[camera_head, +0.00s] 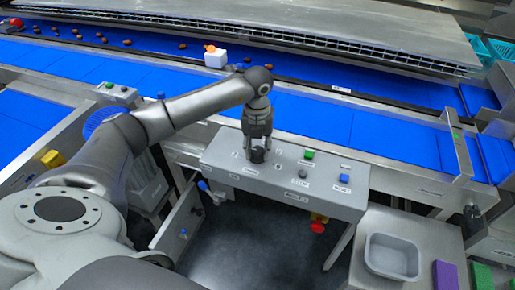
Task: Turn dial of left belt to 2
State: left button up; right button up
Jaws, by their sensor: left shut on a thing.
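A grey control box (225,158) stands in front of the blue conveyor belt. My left gripper (257,152) comes down onto the left part of its top. The gripper is shut on a dark dial (257,156), which is mostly hidden between the fingers. Small labels surround the dial, but they are too small to read. The dial's pointer direction cannot be made out. A second, smaller dark knob (303,174) sits to the right on the same box. My right gripper is not in view.
The box also carries a green button (309,154) and a blue button (344,178). A grey tray (392,256) stands on a table at the lower right. Dates (183,46) and a white block (215,59) lie on the far blue belt. A red knob (317,227) hangs below the box.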

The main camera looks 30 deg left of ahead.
aim_at(258, 150)
pick_arm(q)
jog(key=shift+n, duration=0.7)
jog(key=o, duration=1)
jog(key=shift+o, duration=0.2)
jog(key=shift+r, duration=0.15)
notch_tip(258, 150, up, 12)
